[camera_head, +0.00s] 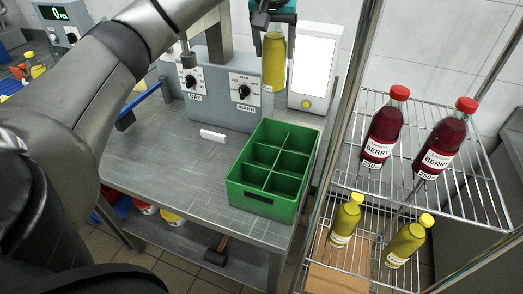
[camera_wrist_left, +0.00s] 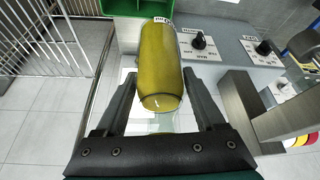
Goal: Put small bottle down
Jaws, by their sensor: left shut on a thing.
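My left gripper (camera_head: 275,28) is at the top middle of the head view, shut on a small yellow-green bottle (camera_head: 274,65). The bottle hangs upright in front of the grey mixer panel, above the back of the steel table (camera_head: 160,160). In the left wrist view the bottle (camera_wrist_left: 162,62) lies between the two dark fingers of the gripper (camera_wrist_left: 159,80). The bottle's cap end is hidden by the gripper in the head view. My right gripper does not show.
A green six-compartment crate (camera_head: 231,188) stands empty at the table's right front. A wire rack (camera_head: 350,150) at the right holds two red berry bottles (camera_head: 382,137) above and two small yellow bottles (camera_head: 345,222) below. A mixer panel with knobs (camera_head: 217,100) stands behind.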

